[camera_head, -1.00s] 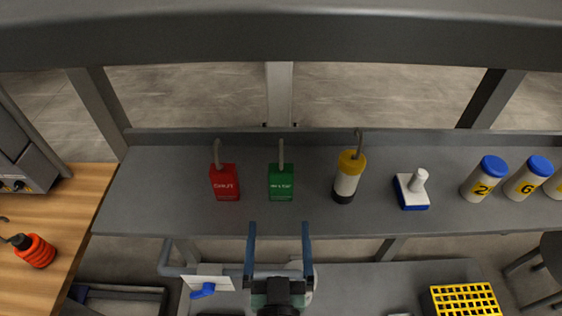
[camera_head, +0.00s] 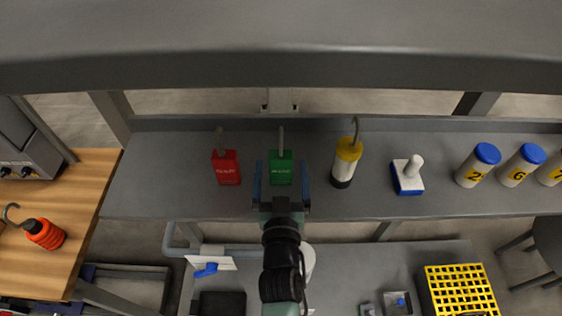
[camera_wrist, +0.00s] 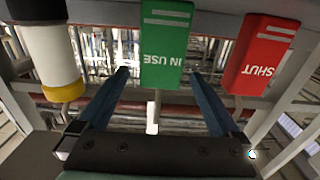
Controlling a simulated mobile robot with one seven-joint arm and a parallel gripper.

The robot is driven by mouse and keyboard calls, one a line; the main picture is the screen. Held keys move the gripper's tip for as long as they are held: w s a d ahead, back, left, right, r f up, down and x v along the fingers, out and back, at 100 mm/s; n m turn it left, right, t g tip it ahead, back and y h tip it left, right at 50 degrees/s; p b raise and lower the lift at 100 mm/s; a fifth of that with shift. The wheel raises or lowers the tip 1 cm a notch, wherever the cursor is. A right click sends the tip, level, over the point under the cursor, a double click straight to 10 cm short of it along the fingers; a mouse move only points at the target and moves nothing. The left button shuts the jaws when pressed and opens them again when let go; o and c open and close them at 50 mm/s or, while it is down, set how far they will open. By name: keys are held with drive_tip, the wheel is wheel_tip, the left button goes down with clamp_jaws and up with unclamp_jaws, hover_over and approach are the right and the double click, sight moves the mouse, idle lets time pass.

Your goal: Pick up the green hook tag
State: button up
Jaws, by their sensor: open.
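The green hook tag (camera_head: 281,168) stands on the grey shelf, with a thin grey hook rising from its top. In the wrist view the green tag (camera_wrist: 166,45) reads "IN USE" upside down and lies between the finger lines, just beyond the tips. My gripper (camera_head: 281,178) is open, with one blue finger on each side of the tag's lower part in the head view. In the wrist view, my gripper (camera_wrist: 160,73) shows no contact with the tag. Whether the fingers overlap the tag in depth is hard to tell.
A red "SHUT" hook tag (camera_head: 226,168) stands left of the green one. A yellow-and-white hooked cylinder (camera_head: 345,163) stands to its right, then a white-and-blue block (camera_head: 408,177) and blue-capped bottles (camera_head: 478,166). The grey shelf (camera_head: 160,180) has free room at left. A dark beam crosses above.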

drive_tip(key=shift+w, duration=0.85)
drive_tip(key=c, duration=1.5)
